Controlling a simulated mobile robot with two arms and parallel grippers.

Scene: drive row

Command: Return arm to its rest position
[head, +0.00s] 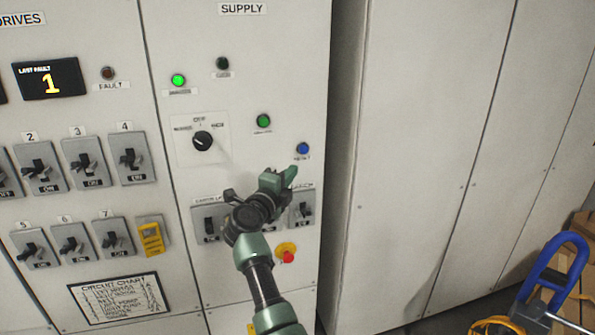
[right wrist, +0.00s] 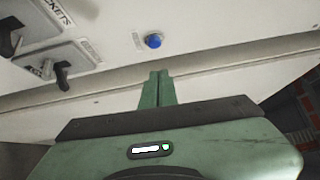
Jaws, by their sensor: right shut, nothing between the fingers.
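My right arm reaches up from the lower middle of the head view. My right gripper (head: 290,177) is in front of the supply panel (head: 240,60), just below the blue button (head: 303,149). Its green fingers are closed together with nothing between them. In the right wrist view the shut fingertips (right wrist: 158,80) point toward the panel, below and apart in the picture from the blue button (right wrist: 153,41). The gripper and arm partly hide the breaker switches behind them. My left gripper is not in view.
The panel has a black rotary knob (head: 202,141), a lit green lamp (head: 178,80) and a red emergency button (head: 288,256). Breaker switches (head: 84,163) and a fault display (head: 49,79) are at left. Plain cabinets (head: 420,150) and a blue-handled cart (head: 560,262) are at right.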

